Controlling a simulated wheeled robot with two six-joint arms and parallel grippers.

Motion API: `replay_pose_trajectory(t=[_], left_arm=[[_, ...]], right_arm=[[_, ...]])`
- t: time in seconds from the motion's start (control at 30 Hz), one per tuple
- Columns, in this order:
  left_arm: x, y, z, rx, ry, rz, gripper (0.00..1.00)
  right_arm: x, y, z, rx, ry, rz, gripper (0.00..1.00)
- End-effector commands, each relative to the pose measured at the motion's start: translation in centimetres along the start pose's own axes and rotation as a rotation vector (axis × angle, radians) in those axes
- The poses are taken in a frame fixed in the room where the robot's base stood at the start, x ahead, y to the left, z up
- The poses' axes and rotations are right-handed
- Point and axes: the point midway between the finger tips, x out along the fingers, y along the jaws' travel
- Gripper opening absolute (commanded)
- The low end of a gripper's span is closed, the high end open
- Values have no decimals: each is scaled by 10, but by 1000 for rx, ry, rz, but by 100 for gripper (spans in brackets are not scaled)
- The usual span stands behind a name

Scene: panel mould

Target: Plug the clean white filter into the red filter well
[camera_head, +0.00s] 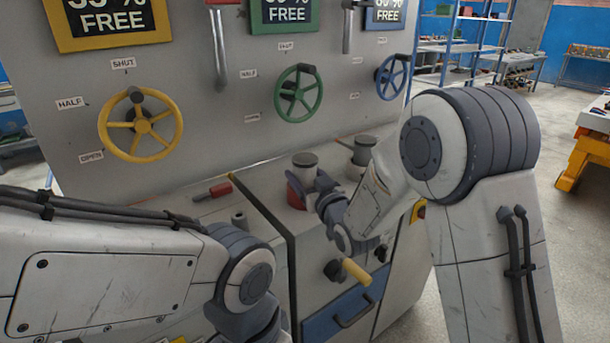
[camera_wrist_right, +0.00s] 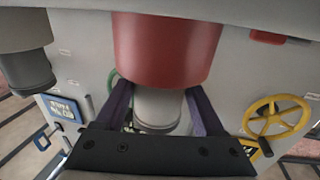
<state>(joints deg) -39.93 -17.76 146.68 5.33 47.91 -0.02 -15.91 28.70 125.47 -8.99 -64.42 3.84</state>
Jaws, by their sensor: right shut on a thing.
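The red filter well (camera_head: 295,192) stands on the grey bench top. It fills the upper middle of the right wrist view (camera_wrist_right: 165,50), where the scene appears upside down. The white filter (camera_head: 304,172) has a dark rim and is upright at the well's mouth. In the right wrist view the filter (camera_wrist_right: 157,108) meets the well with no clear gap; how deep it sits is hidden. My right gripper (camera_wrist_right: 160,105) is shut on the filter, one purple finger on each side. It also shows in the head view (camera_head: 318,185). My left gripper is out of view.
A second, grey well with a filter (camera_head: 363,150) stands just right of the red one. A red-handled tool (camera_head: 213,191) and a small grey cylinder (camera_head: 239,219) are on the bench at left. The panel behind carries yellow (camera_head: 140,125), green (camera_head: 298,96) and blue (camera_head: 393,77) wheels.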

Motion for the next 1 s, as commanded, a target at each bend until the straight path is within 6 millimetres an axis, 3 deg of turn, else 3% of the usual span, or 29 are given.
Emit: replay_pose_trajectory(t=[0.1, 0.13, 0.2, 0.53, 1.0], left_arm=[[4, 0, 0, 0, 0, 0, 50], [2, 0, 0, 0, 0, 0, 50], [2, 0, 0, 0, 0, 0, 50], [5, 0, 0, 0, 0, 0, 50], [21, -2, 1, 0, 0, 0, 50]], right_arm=[[0, 0, 3, 0, 2, 0, 7], [0, 0, 2, 0, 2, 0, 82], [0, 0, 2, 0, 1, 0, 100], [-7, 0, 2, 0, 1, 0, 100], [-91, 1, 3, 0, 2, 1, 100]])
